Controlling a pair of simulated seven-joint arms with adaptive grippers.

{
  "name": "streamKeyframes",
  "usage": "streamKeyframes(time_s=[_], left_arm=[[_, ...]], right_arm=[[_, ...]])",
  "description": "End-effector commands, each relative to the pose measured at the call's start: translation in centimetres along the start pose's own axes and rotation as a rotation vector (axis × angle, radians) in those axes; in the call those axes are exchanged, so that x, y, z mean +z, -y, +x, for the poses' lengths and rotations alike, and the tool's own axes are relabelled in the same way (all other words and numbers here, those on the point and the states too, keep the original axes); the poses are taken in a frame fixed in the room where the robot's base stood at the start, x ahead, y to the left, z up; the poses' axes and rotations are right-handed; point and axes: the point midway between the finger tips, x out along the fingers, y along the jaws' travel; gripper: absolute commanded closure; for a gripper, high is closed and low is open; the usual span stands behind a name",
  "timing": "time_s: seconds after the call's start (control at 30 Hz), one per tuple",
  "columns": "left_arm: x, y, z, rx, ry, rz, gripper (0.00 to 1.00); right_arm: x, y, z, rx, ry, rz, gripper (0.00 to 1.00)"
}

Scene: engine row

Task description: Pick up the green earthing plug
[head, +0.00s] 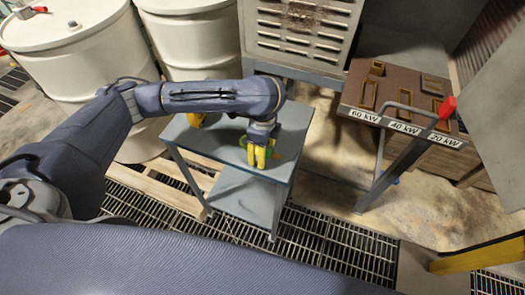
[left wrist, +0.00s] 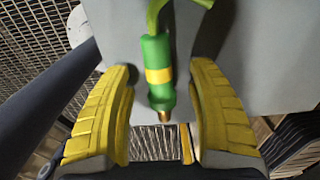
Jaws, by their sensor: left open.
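The green earthing plug (left wrist: 157,75) has a yellow band, a brass tip and a green cable at its far end. In the left wrist view it lies between the two yellow fingers of my left gripper (left wrist: 165,115), with a gap on both sides. My left gripper is open. In the head view the left gripper (head: 260,157) points down over the grey table (head: 225,150). Only a bit of green shows beside its fingers there, and the rest of the plug is hidden. My right gripper is in neither view.
Another yellow object (head: 196,119) sits on the table, partly behind my arm. White drums (head: 65,50) stand at the back left. A brown panel (head: 390,95) labelled 60 kW, 40 kW and 20 kW, with a red-ended lever (head: 447,107), stands right. Floor grating lies in front.

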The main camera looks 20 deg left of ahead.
Motion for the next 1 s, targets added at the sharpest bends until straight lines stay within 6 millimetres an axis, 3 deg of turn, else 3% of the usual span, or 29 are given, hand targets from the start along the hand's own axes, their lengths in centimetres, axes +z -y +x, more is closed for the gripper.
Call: streamKeyframes(time_s=[0.27,0.77,1.0], left_arm=[[0.01,0.03,0.05,-0.001,0.0,0.0,0.4],[0.02,0.03,0.04,-0.001,0.0,-0.001,0.98],[0.02,0.04,0.02,-0.001,0.0,-0.001,1.0]], right_arm=[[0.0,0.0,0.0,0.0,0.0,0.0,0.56],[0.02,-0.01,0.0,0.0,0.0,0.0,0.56],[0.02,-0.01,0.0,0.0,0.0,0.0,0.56]])
